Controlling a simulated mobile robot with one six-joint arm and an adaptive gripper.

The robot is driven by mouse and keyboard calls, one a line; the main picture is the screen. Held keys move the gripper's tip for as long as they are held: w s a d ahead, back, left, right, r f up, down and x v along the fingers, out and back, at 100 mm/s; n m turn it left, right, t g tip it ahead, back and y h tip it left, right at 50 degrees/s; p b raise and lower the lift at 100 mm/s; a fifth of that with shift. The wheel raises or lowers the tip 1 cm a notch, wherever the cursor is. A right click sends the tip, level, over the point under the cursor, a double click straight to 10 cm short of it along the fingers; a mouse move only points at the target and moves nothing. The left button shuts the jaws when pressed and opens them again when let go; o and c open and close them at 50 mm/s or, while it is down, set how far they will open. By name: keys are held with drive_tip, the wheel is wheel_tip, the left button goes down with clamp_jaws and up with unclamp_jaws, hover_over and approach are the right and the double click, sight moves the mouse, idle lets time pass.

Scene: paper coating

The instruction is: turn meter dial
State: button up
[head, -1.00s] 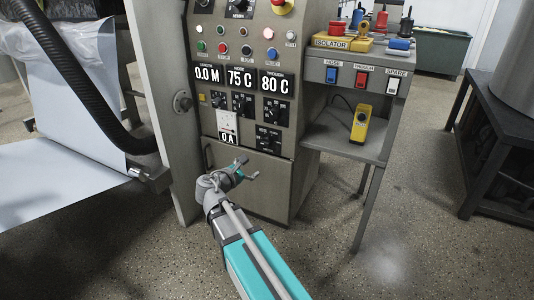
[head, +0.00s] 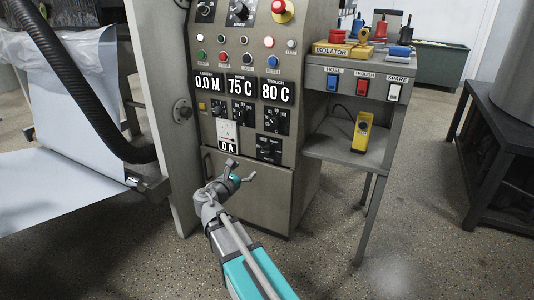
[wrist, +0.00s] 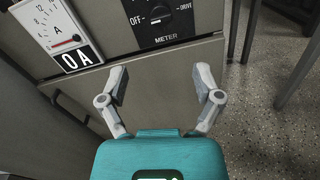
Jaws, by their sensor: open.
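The meter dial (wrist: 158,14) is a black rotary knob on a black plate labelled METER, with OFF at its left and DRIVE at its right. It shows at the top of the wrist view; its exact pointer position is hard to read. In the head view the dial (head: 268,149) sits low on the grey control panel. My gripper (wrist: 161,76) is open and empty, its two grey fingers spread. In the wrist view the dial lies beyond the fingertips, roughly centred between them. In the head view my gripper (head: 242,168) is below and left of the dial, apart from it.
An ammeter (wrist: 56,28) reading 0 A is left of the dial. Other knobs (head: 276,118) and displays (head: 241,87) are above. A grey shelf stand (head: 345,150) with a yellow device (head: 362,131) stands at right. A black hose (head: 75,90) hangs left.

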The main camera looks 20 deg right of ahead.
sight(264, 153)
drive_tip(key=x, duration=1.3)
drive_tip(key=shift+d, duration=0.15)
